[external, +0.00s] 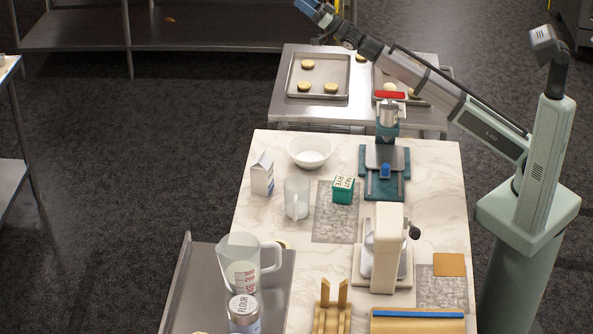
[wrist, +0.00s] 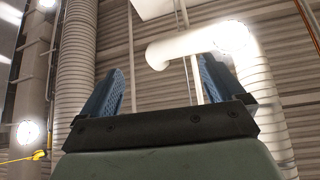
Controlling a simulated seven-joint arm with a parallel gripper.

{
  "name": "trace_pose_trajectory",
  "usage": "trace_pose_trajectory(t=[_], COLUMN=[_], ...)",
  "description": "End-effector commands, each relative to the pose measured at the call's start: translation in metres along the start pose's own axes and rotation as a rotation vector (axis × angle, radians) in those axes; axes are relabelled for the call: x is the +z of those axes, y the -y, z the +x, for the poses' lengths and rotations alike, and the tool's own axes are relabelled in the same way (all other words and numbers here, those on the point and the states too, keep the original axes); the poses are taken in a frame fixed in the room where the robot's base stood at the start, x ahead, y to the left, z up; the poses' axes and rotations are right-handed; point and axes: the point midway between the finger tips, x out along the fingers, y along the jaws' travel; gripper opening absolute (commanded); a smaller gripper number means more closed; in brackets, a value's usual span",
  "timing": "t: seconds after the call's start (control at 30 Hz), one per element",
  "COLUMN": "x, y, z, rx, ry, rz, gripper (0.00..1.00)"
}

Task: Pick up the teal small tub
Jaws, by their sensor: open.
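A small teal tub (external: 342,196) with a pale lettered top stands on the marble table (external: 436,200), on a grey speckled patch, right of a clear glass. My gripper (external: 308,6) is at the top edge of the external view, raised far from the tub and beyond the table's back edge. In the wrist view my gripper (wrist: 158,85) shows two blue fingers spread wide with nothing between them. That view faces the ceiling, with pipes and lights, so the tub is not in it.
Close around the tub are the glass (external: 297,198), a white bowl (external: 311,151), a carton (external: 262,175), a teal device (external: 383,188) and a cream mixer (external: 388,230). A measuring jug (external: 240,262) and flour jar (external: 244,315) stand front left. Cookie trays (external: 318,66) lie behind.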

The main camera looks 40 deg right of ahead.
Motion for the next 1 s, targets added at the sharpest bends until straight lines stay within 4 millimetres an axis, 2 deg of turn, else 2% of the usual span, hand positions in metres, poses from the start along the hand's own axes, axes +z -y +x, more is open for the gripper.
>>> trace_pose_trajectory(t=[0.03,0.2,0.4,0.53,0.63,0.77,0.87,1.0], x=[0.001,0.005,0.015,0.029,0.049,0.080,0.107,0.151], y=[0.025,0.083,0.135,0.164,0.173,0.172,0.169,0.162], z=[0.004,0.009,0.010,0.006,0.000,-0.012,-0.028,-0.060], rx=[-0.025,-0.077,-0.103,-0.094,-0.065,-0.028,-0.012,-0.030], ry=[0.000,0.012,0.050,0.114,0.200,0.336,0.469,0.693], rz=[0.010,0.022,0.016,-0.015,-0.065,-0.145,-0.215,-0.324], gripper=[0.96,0.96,0.96,0.96,0.96,0.96,0.96,0.96])
